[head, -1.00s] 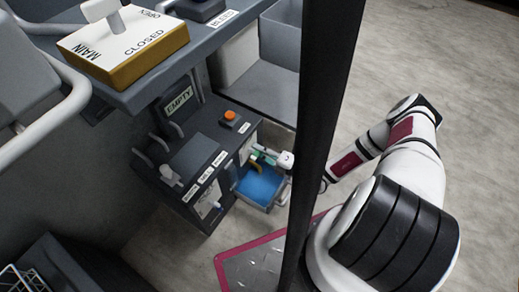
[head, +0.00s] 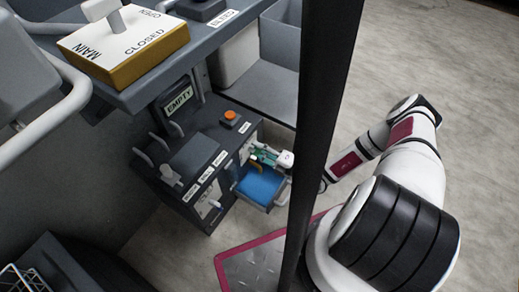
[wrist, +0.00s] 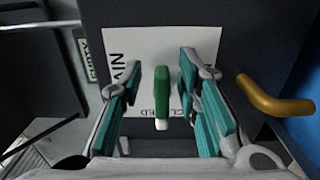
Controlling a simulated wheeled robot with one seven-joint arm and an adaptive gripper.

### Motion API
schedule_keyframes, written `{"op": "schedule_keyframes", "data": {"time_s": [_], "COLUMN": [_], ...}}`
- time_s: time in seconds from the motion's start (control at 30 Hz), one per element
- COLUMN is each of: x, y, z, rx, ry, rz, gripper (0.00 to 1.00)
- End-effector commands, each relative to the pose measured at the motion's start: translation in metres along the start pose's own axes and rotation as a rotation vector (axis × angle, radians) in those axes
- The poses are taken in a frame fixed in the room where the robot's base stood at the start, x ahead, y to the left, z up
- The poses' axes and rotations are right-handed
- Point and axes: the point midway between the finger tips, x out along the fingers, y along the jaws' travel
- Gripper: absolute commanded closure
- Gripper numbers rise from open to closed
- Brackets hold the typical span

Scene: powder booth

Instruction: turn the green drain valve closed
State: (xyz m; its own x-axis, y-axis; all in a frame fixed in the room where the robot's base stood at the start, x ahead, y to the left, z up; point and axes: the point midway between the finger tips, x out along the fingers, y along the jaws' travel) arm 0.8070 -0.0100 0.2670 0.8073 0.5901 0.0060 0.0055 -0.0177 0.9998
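The green drain valve handle (wrist: 161,92) stands upright in the wrist view, with a white tip at its lower end. It sits in front of a white label plate (wrist: 142,50) whose lettering is partly hidden; part of "CLOSED" shows low on it. My gripper (wrist: 160,82) is open, with one teal-padded finger on each side of the handle. A gap shows between the handle and each finger. In the head view my gripper (head: 266,157) is small, at the front of the dark cabinet (head: 181,187), above the blue tray. The valve cannot be made out clearly there.
A yellow handle (wrist: 275,101) sticks out just right of my right finger in the wrist view. The blue-lined tray (head: 259,185) juts out below my gripper. A dark post (head: 325,110) stands close to my arm. Open floor lies at the right.

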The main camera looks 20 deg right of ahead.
Motion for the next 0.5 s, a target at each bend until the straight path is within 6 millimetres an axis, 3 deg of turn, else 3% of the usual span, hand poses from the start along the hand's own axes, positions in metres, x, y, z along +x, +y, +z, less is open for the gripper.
{"op": "schedule_keyframes", "data": {"time_s": [0.27, 0.5], "x": [-0.008, -0.05], "y": [-0.002, -0.001], "z": [0.002, 0.002], "rx": [-0.002, -0.002], "ry": [-0.003, -0.005], "rz": [-0.004, -0.005], "gripper": [0.7, 0.7]}}
